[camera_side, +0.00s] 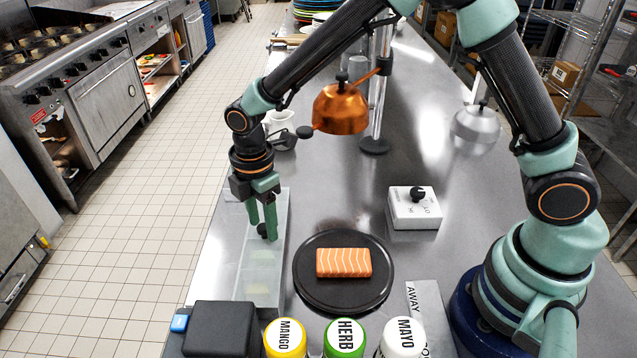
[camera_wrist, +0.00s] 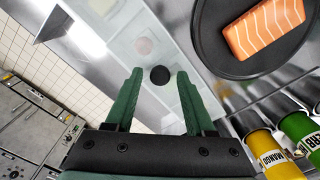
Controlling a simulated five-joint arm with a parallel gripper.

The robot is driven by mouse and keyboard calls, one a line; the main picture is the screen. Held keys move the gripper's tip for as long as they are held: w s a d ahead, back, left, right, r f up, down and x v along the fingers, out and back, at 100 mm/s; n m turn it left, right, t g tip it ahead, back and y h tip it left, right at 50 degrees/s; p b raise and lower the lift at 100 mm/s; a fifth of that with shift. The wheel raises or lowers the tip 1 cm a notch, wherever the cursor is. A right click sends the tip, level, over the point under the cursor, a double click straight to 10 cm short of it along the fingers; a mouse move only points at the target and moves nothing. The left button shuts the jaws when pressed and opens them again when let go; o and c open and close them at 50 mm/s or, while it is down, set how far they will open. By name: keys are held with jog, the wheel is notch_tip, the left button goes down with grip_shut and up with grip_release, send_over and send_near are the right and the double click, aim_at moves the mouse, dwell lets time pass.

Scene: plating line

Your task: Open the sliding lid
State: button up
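A long, narrow container with a frosted, see-through lid (camera_side: 254,268) lies at the left edge of the steel counter. The lid also shows in the wrist view (camera_wrist: 185,52). Faint pale shapes show through it. A round black knob (camera_wrist: 160,75) stands on the lid; in the side view the knob (camera_side: 262,230) is partly covered by the fingers. My gripper (camera_side: 263,227) points down over the lid with its green fingers open. In the wrist view the knob lies between the fingertips, with a gap on each side. I cannot tell how far the fingertips are above the lid.
A black plate (camera_side: 343,298) with a salmon fillet (camera_side: 343,262) is right of the container. Mango (camera_side: 285,338), herb (camera_side: 345,337) and mayo (camera_side: 403,337) bottles stand in front. A white dial box (camera_side: 414,208) sits to the right. A copper lamp (camera_side: 341,109) hangs behind.

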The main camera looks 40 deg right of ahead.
grip_shut()
dwell(1.2)
